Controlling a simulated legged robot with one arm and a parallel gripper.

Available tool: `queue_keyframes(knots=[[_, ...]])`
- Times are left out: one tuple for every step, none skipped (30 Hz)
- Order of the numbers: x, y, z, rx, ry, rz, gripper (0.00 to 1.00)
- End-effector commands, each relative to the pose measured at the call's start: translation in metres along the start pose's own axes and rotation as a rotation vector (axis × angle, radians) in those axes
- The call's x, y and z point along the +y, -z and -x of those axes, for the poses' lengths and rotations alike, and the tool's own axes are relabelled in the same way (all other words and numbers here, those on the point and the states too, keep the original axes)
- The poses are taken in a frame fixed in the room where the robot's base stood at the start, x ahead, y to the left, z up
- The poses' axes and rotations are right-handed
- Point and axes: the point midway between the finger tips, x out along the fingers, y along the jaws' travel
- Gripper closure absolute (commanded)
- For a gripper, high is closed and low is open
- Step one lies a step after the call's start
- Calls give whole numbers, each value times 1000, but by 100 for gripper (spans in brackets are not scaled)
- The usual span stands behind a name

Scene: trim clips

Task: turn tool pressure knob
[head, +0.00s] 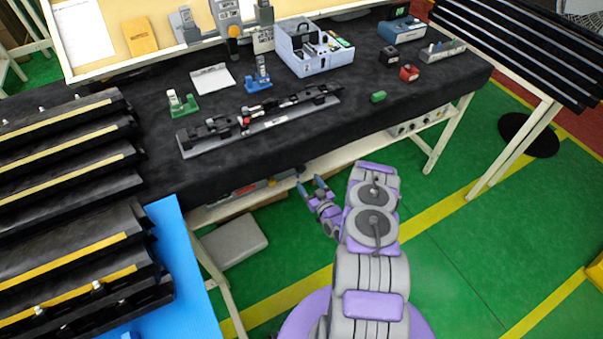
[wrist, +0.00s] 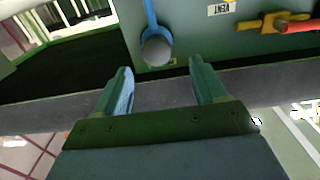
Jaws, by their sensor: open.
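My gripper (head: 310,184) is open, low in front of the workbench, near a box on the lower shelf. In the wrist view, the two fingers of my gripper (wrist: 160,90) are apart with nothing between them. Ahead of them, a grey round knob-like end (wrist: 156,50) sits on a blue lever (wrist: 150,16) at the face of a pale panel (wrist: 195,45). The fingertips are apart from it. I cannot tell whether this is the tool pressure knob. The shelf box (head: 255,190) is partly hidden under the bench.
A "VENT" label (wrist: 222,8) and a yellow valve with a red handle (wrist: 285,24) are to the right on the panel. Another control box (head: 418,122) is on the shelf farther right. The black-covered bench top (head: 170,150) overhangs the shelf. Green floor (head: 450,235) is open at right.

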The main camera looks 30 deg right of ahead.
Motion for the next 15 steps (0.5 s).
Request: queue_keyframes(knots=[[0,-1,-11,5,3,2,29],[0,-1,-17,5,4,1,29],[2,-1,-25,4,3,-1,29],[3,-2,-30,2,3,-2,29],[3,-2,-35,1,3,-4,29],[3,-2,-42,2,3,-5,29],[4,-2,-46,3,2,-6,29],[5,-1,-51,4,2,-7,29],[6,-2,-56,4,1,-6,29],[6,-1,-59,4,0,-6,29],[6,-1,-62,4,0,-6,29],[6,-1,-66,3,0,-6,29],[5,-1,-68,2,0,-6,29],[5,-1,-70,2,-1,-5,29],[5,-1,-72,1,-1,-5,29]])
